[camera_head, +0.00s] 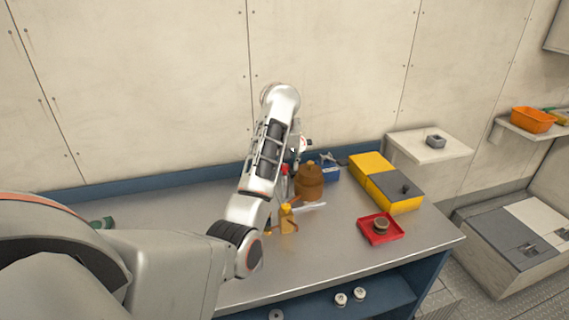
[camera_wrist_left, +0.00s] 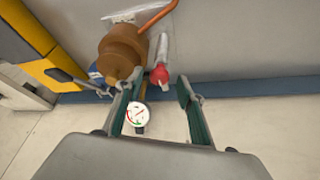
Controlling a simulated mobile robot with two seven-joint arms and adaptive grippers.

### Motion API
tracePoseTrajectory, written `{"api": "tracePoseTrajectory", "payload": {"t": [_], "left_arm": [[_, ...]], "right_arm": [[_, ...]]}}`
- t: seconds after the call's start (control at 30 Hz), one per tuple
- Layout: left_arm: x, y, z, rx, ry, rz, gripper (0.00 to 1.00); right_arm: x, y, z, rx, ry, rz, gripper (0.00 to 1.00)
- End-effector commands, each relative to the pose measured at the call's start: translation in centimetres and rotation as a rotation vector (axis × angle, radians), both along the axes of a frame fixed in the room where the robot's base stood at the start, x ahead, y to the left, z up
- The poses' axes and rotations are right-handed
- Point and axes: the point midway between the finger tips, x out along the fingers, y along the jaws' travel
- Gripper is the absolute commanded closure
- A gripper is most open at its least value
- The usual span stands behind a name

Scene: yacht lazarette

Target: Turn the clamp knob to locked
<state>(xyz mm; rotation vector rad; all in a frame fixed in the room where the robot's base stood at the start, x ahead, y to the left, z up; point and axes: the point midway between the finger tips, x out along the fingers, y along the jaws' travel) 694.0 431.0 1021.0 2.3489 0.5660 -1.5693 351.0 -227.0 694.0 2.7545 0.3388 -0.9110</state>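I cannot tell for certain which part is the clamp knob. A round white dial (camera_wrist_left: 138,115) with red and green marks shows in the left wrist view, between the fingers and close to the left-hand one. A small white and red part, perhaps the same dial, shows beside the arm's end in the head view (camera_head: 303,144). My left gripper (camera_wrist_left: 162,88) is open, its two green-padded fingers apart with nothing gripped. In the head view the arm reaches over the bench toward the back wall, hiding most of the gripper. My right gripper is not in view.
On the bench (camera_head: 345,259) stand a brown jug (camera_head: 309,182), a yellow-capped bottle (camera_head: 287,220), a blue box (camera_head: 331,173), a yellow and grey case (camera_head: 405,189) and a red tray (camera_head: 396,234). A red-capped item (camera_wrist_left: 159,74) lies near the fingers.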

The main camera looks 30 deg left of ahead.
Motion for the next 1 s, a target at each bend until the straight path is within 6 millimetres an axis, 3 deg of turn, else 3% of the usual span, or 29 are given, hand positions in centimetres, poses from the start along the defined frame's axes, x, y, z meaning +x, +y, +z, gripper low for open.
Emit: {"api": "tracePoseTrajectory", "payload": {"t": [0.33,0.5,1.0], "left_arm": [[0.18,0.06,-0.53,0.0,0.0,-0.001,0.62],[0.18,0.05,-0.51,0.0,0.0,-0.001,1.0],[0.14,0.06,-0.54,-0.003,0.001,-0.095,1.0]], "right_arm": [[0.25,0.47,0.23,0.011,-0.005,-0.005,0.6],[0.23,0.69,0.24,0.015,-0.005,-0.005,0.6],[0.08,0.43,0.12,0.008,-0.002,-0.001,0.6]]}}
